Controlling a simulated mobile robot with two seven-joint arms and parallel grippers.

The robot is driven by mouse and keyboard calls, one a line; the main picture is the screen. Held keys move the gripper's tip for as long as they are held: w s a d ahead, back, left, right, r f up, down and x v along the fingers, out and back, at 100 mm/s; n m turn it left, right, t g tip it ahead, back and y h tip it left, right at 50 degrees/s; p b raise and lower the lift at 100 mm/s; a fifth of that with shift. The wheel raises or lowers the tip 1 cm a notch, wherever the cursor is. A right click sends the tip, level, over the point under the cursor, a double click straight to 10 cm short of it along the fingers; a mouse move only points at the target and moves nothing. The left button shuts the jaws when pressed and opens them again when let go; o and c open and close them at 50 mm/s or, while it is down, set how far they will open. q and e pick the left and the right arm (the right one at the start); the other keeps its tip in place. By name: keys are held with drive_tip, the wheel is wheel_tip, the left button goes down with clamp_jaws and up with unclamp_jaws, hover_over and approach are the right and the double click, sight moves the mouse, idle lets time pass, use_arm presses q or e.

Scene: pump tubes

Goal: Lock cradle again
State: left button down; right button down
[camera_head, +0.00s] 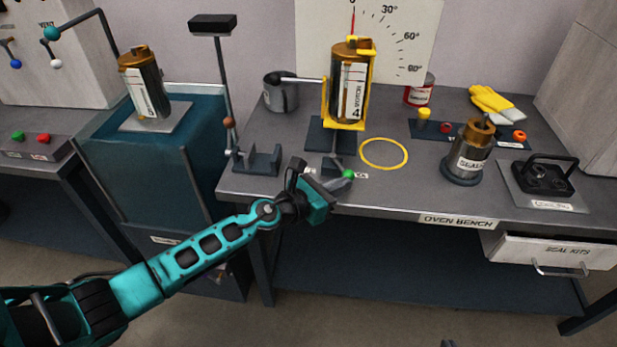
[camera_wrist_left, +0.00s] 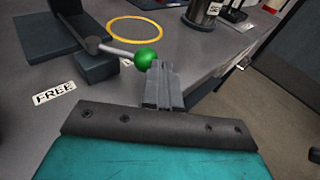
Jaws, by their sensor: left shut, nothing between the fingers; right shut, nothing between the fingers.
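The yellow cradle (camera_head: 326,110) stands nearly upright on a dark base, holding a brown-capped motor cylinder (camera_head: 352,90). A short lever with a green ball knob (camera_head: 348,174) sticks out at the front of the base. In the left wrist view the green knob (camera_wrist_left: 147,59) points away from the "FREE" label (camera_wrist_left: 55,93). Another label (camera_head: 362,176), partly hidden, lies beside the knob in the head view. My left gripper (camera_head: 341,184) is shut and empty. Its fingertips (camera_wrist_left: 162,78) are right at the knob; I cannot tell whether they touch. My right gripper is not in view.
A yellow ring (camera_head: 384,154) lies flat right of the cradle. A steel cylinder (camera_head: 468,155) and a black-handled tray (camera_head: 545,180) stand further right. A tall black-topped post (camera_head: 222,80) stands left. An angle dial (camera_head: 405,40) is behind the cradle.

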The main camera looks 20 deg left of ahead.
use_arm(q)
drive_tip(key=shift+w+d, duration=0.25)
drive_tip(key=shift+d, duration=0.25)
drive_tip(key=shift+w+d, duration=0.25)
drive_tip(key=shift+d, duration=0.25)
use_arm(e)
drive_tip(key=shift+s, duration=0.1)
